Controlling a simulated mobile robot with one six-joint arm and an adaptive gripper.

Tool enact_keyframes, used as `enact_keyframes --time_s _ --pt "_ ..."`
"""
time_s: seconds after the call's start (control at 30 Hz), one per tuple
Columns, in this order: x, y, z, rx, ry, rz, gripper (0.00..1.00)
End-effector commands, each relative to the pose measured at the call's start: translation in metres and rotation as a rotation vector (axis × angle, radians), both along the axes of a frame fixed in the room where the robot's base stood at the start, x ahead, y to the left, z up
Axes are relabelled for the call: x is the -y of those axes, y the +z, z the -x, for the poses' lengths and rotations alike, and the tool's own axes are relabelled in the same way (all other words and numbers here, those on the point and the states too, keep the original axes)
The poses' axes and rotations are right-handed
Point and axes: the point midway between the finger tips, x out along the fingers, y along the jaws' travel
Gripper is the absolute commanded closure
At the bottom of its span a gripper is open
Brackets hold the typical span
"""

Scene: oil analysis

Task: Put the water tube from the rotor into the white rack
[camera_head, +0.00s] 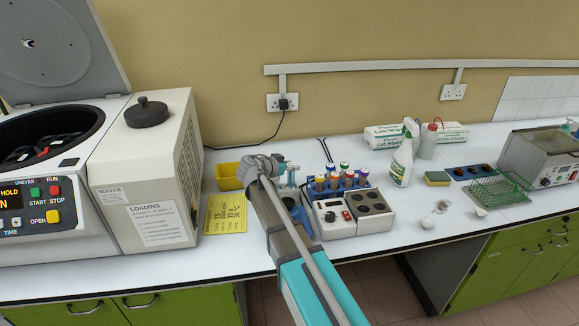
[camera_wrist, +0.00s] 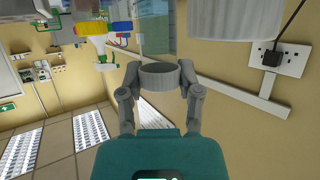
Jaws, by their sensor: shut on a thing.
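My gripper (camera_head: 262,168) is above the bench near the yellow tray in the head view. In the wrist view my gripper (camera_wrist: 160,80) is shut on a grey, ring-like cap (camera_wrist: 158,76). A pale, see-through tube body (camera_wrist: 157,38) shows beyond the cap, so this looks like a capped tube. I cannot read whether it holds water. In the head view the held tube is not clear behind my arm. Two slim tubes with pale blue tops (camera_head: 289,172) stand just right of my gripper. Their holder is mostly hidden, and I cannot pick out the white rack for sure.
The open centrifuge (camera_head: 50,140) stands at left. The yellow tray (camera_head: 229,176) and a yellow card (camera_head: 226,212) are beside my arm. Several colour-capped tubes (camera_head: 340,178) stand behind a white heater block (camera_head: 350,210). A spray bottle (camera_head: 402,158) and green wire rack (camera_head: 498,190) are to the right.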

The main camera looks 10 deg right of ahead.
Motion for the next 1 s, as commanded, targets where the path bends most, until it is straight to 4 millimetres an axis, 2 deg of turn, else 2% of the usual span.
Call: enact_keyframes --time_s 0.1,0.4,0.97,1.0 --pt "0.000 -0.012 0.000 0.000 0.000 0.000 1.00" --pt "-0.001 -0.029 0.000 0.000 0.001 0.000 1.00" --pt "-0.001 -0.033 0.000 0.000 0.002 0.000 1.00" --pt "-0.002 -0.033 0.000 0.000 0.002 0.000 0.47"
